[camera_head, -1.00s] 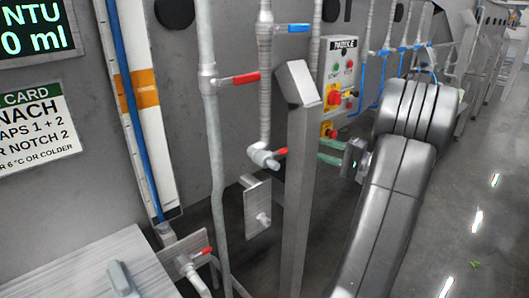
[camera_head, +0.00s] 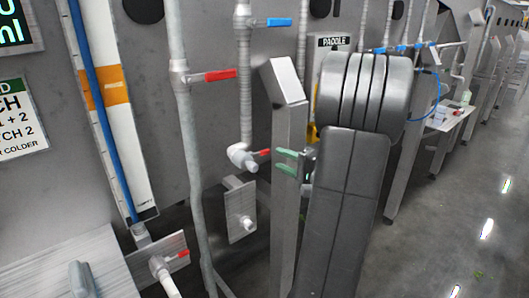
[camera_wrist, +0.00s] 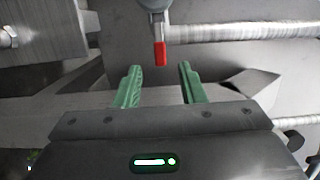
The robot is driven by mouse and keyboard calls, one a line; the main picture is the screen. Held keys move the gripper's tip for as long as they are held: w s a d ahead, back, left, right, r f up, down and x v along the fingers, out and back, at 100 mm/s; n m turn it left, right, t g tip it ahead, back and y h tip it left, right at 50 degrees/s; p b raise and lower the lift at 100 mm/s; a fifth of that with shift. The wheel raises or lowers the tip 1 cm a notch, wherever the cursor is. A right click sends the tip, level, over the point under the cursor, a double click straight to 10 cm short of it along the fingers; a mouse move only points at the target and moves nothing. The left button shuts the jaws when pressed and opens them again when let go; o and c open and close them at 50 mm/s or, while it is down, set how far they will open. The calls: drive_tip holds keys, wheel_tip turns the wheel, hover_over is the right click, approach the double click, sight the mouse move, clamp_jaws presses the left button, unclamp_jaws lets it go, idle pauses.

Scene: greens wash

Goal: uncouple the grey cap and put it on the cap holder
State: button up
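My gripper (camera_head: 278,160) is open and empty, its two green fingers apart, just right of a short pipe end with a red lever. A pale grey fitting (camera_head: 240,157) ends that pipe; I cannot tell whether its tip is the grey cap. In the wrist view my gripper (camera_wrist: 160,67) has the red lever (camera_wrist: 160,53) ahead, between the fingertip lines, with nothing between the fingers. Below the pipe, a metal plate (camera_head: 235,208) carries a short grey stub (camera_head: 246,223); I cannot tell whether this is the cap holder.
A slanted-top metal post (camera_head: 285,195) stands close beside my gripper. A vertical pipe with a red lever (camera_head: 220,76) is on the left. Another red-levered valve (camera_head: 160,268) is at lower left beside a metal surface (camera_head: 45,272). Open floor (camera_head: 440,230) lies to the right.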

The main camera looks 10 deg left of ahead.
sight(266, 152)
drive_tip(key=x, duration=0.7)
drive_tip(key=shift+w+a+p, duration=0.1)
drive_tip(key=shift+a+p, duration=0.05)
drive_tip(key=shift+p, duration=0.15)
clamp_jaws()
